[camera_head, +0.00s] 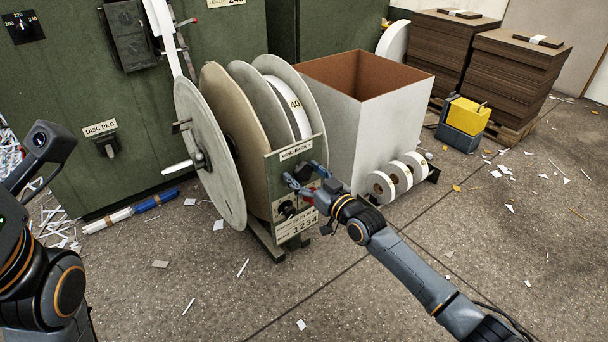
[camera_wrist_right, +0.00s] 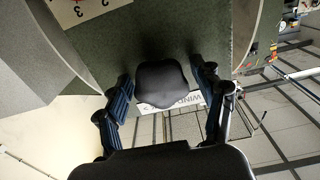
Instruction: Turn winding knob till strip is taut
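The winding knob is a black rounded knob (camera_wrist_right: 163,85) in the right wrist view, on the green panel (camera_head: 280,180) under the WIND BACK label (camera_head: 296,149). My right gripper (camera_wrist_right: 165,95) has one blue finger on each side of it, with small gaps showing. In the head view my right gripper (camera_head: 303,180) is at the panel and hides most of the knob. A white strip (camera_head: 166,40) runs from the top edge down to the large reel (camera_head: 210,150); its tension is hard to judge. My left arm is at the left edge, its fingers out of view.
A black dial (camera_head: 287,208) and a number plate (camera_head: 298,224) sit below the knob. A white box (camera_head: 385,115) and small tape rolls (camera_head: 400,176) stand just right. A yellow bin (camera_head: 466,115) is farther back. Paper scraps litter the open floor.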

